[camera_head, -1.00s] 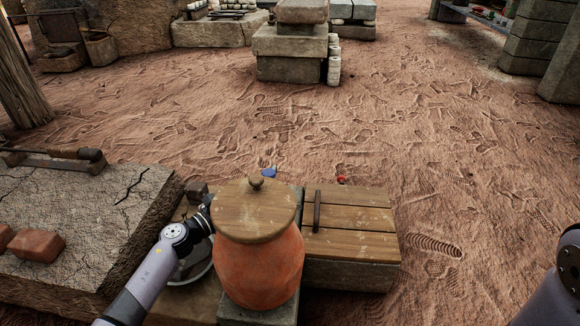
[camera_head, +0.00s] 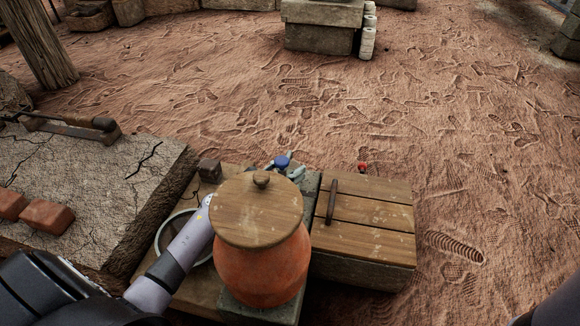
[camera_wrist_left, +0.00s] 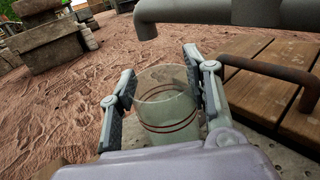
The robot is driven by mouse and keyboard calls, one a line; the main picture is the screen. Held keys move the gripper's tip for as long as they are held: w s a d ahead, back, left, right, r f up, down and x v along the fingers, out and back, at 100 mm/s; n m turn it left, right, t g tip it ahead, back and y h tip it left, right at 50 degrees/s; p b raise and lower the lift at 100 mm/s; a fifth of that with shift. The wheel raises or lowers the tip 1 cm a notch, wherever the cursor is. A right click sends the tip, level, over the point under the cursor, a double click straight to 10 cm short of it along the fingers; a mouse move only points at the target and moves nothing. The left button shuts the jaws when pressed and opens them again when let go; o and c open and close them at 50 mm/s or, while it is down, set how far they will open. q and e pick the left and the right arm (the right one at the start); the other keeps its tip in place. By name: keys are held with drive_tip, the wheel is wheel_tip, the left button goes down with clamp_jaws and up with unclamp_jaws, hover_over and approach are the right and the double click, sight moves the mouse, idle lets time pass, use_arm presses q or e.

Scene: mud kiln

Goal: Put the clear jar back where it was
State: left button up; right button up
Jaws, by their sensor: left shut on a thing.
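The clear jar (camera_wrist_left: 166,108) is a see-through greenish glass with dark red bands, upright between the fingers of my left gripper (camera_wrist_left: 160,98) in the left wrist view. The gripper is shut on it. A grey stone surface with small holes shows beneath and beside the jar; I cannot tell whether the jar touches it. In the head view the left gripper (camera_head: 284,165) is behind the lidded clay pot (camera_head: 262,265), mostly hidden, and the jar cannot be made out there. My right gripper is not in view.
A wooden-lidded box (camera_head: 365,215) with a dark handle (camera_head: 332,200) stands right of the pot. In the wrist view a thick dark pipe-like bar (camera_wrist_left: 225,12) crosses above. A cracked stone slab (camera_head: 90,175) with bricks is at left. Open sandy ground lies beyond.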

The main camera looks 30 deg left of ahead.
use_arm(q)
drive_tip(key=shift+f, duration=0.2)
drive_tip(key=o, duration=1.2)
drive_tip(key=shift+o, duration=0.2)
drive_tip(key=shift+r, duration=0.15)
drive_tip(key=shift+r, duration=0.1)
drive_tip(key=p+v, duration=0.3)
drive_tip(key=v, duration=0.8)
drive_tip(key=shift+d+p, duration=0.1)
drive_tip(key=shift+p, duration=0.25)
drive_tip(key=shift+s+a, duration=0.2)
drive_tip(key=shift+s, duration=0.3)
